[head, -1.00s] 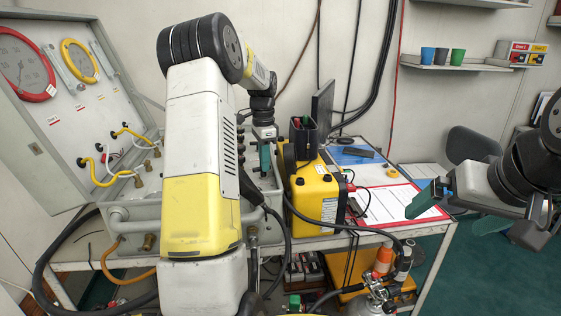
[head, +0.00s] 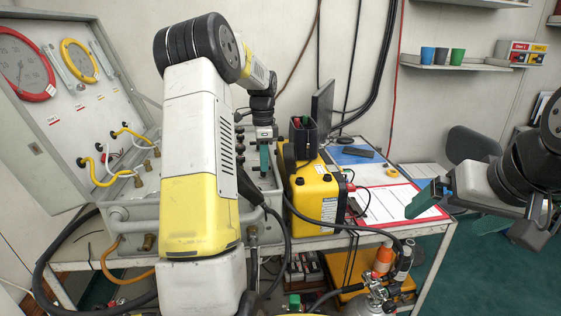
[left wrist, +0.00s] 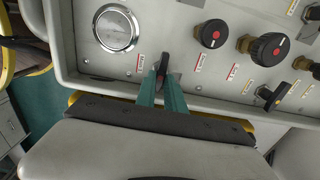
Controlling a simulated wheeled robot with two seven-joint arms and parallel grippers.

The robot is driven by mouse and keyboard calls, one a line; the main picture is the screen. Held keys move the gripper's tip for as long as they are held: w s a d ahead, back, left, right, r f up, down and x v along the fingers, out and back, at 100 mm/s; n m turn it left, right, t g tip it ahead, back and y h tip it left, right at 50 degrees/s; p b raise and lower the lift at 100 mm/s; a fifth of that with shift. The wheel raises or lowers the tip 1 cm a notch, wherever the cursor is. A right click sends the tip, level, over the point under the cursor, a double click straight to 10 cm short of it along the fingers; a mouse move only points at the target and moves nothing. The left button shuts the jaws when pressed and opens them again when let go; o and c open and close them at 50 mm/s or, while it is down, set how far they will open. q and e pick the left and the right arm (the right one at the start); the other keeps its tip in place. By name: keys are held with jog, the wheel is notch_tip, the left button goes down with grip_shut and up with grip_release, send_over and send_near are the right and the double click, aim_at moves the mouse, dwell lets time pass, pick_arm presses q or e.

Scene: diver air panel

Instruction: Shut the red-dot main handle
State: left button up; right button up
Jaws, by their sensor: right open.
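The red-dot main handle (left wrist: 164,62) is a small black lever on the grey panel, with a red mark near its lower end. In the left wrist view it points up and down, beside the gauge. My left gripper (left wrist: 162,80) has its two green fingers close together, one on each side of the lever's lower end, and looks shut on it. In the head view my left gripper (head: 265,157) reaches down at the panel case, and the handle is hidden there. My right gripper (head: 447,207) is open and empty at the right, clear of the table.
Two round red-dot knobs (left wrist: 212,33) and another black lever (left wrist: 272,96) sit right of the handle. A yellow case (head: 316,197) stands close right of my left gripper. A clipboard (head: 395,204) lies further right.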

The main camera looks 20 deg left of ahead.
pick_arm(q)
jog(key=o, duration=0.3)
jog(key=shift+o, duration=0.2)
notch_tip(320, 180, up, 8)
jog(key=shift+f, duration=0.1)
dwell(0.4)
